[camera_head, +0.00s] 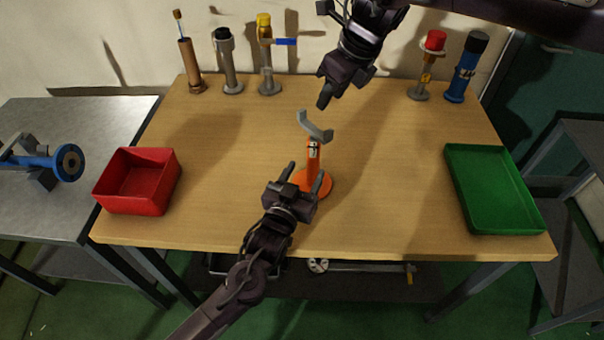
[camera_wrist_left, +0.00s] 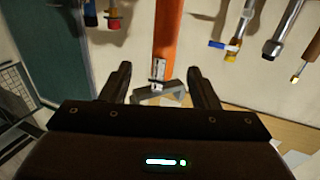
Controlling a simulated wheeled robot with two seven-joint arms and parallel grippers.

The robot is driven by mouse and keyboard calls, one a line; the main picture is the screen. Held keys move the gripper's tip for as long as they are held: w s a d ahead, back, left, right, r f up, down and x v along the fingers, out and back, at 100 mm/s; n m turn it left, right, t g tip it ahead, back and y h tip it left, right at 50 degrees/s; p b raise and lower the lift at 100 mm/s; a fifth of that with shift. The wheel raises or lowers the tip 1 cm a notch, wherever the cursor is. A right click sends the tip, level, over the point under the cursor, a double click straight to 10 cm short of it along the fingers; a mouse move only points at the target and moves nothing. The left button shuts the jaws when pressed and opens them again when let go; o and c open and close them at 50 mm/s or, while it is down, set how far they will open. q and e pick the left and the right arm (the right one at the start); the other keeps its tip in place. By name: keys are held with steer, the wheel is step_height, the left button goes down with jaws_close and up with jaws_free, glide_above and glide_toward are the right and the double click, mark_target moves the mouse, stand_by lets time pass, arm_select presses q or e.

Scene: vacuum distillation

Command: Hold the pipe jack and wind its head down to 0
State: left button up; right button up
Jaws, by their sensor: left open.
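The orange pipe jack (camera_head: 313,172) stands upright near the middle of the wooden table, with a grey curved head (camera_head: 316,128) on top and a small marked plate on its post. My left gripper (camera_head: 304,176) is open in front of the jack, its fingers pointing toward the post. In the left wrist view, the jack's orange post (camera_wrist_left: 165,35) and grey head (camera_wrist_left: 160,94) appear between the spread fingers of the left gripper (camera_wrist_left: 160,78); neither finger visibly touches the jack. My right gripper (camera_head: 326,98) hangs above and behind the head, apart from it; its finger gap is hidden.
A red bin (camera_head: 138,205) stands at the table's left and a green tray (camera_head: 500,228) at its right. Several pipe fittings stand along the back edge, including a blue one (camera_head: 463,75). A blue flanged part (camera_head: 68,163) lies on the left side table.

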mark_target(311, 156)
arm_select(q)
steer(key=shift+w+a+r, duration=0.1)
steer(key=shift+w+a, duration=0.05)
steer(key=shift+w, duration=0.3)
steer(key=x, duration=0.7)
steer(key=shift+w, duration=0.1)
jaws_close()
